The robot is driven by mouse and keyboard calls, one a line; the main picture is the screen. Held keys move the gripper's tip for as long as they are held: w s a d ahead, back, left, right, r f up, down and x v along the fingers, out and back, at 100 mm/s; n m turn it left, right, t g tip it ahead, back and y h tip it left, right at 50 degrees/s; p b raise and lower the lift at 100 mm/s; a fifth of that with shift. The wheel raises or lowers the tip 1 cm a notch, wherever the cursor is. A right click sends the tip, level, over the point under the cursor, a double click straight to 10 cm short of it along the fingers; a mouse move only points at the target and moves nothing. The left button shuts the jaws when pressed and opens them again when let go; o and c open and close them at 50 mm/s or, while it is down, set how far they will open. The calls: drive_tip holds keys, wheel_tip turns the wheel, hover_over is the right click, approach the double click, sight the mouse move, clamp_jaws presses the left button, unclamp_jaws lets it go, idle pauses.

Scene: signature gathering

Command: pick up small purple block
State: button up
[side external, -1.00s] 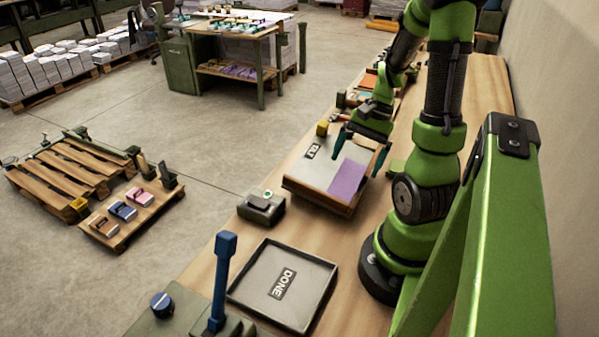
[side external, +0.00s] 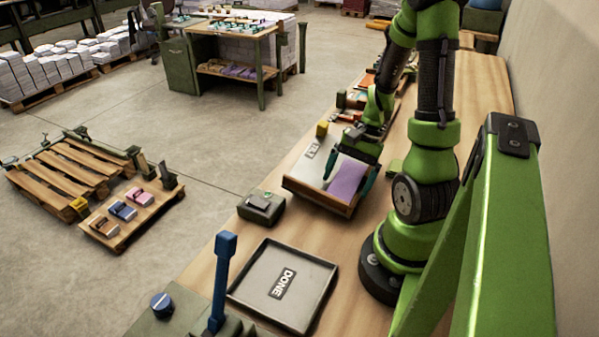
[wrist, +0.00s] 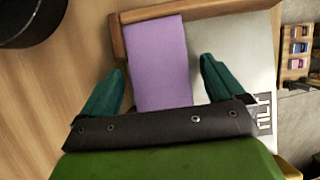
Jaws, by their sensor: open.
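A flat purple block (side external: 348,179) lies in a shallow wooden-edged tray (side external: 312,193) on the workbench, against the tray's side. My gripper (side external: 347,178) is over the tray with its teal fingers spread on either side of the block. In the wrist view the purple block (wrist: 158,62) lies between the two fingers of my gripper (wrist: 160,82), with a gap on each side. The gripper is open and holds nothing. The near end of the block is hidden behind the gripper body in the wrist view.
A tray marked DONE (side external: 255,272) lies empty nearer the camera. A small dark box (side external: 262,207) stands between the trays at the bench edge. A yellow block (side external: 322,129) sits behind the purple block's tray. A blue lever (side external: 222,280) rises at the front.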

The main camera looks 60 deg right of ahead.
drive_tip(key=shift+f, duration=0.1)
drive_tip(key=c, duration=1.1)
